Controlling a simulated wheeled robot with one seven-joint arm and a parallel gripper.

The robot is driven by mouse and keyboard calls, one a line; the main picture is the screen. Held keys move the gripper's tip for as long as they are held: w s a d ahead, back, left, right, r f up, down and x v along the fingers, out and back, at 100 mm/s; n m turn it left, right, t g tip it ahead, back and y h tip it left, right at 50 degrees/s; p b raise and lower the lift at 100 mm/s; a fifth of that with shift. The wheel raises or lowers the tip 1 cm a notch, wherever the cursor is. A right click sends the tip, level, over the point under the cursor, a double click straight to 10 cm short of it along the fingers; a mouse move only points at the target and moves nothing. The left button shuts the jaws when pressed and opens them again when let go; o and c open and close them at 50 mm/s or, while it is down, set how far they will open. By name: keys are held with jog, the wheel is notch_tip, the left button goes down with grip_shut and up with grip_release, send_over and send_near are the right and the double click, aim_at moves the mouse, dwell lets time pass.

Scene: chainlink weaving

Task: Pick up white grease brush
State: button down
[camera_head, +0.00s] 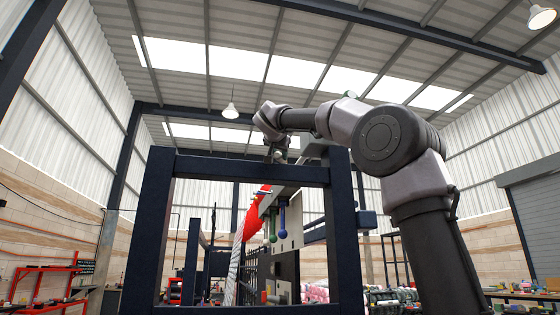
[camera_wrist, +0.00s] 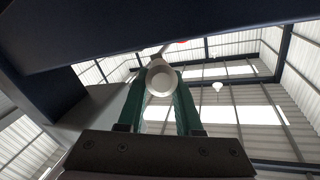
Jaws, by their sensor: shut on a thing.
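The white grease brush (camera_wrist: 160,80) shows in the wrist view with its round white end toward the camera, between the two green fingers. My gripper (camera_wrist: 162,92) is shut on it. The far part of the brush is foreshortened and hard to make out. In the head view my gripper (camera_head: 279,154) is small, above the top bar of the dark frame and beside a grey beam. The brush is too small there to tell clearly.
The dark frame (camera_head: 252,169) stands in front of my arm. Blue-ended (camera_head: 282,217) and green-ended (camera_head: 272,227) tools hang below the gripper, near a red piece (camera_head: 255,212) and a pale rope (camera_head: 233,262). In the wrist view a dark beam (camera_wrist: 120,30) crosses close overhead.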

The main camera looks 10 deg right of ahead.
notch_tip(320, 180, up, 8)
jog(key=shift+f, duration=0.15)
dwell(0.4)
dwell(0.4)
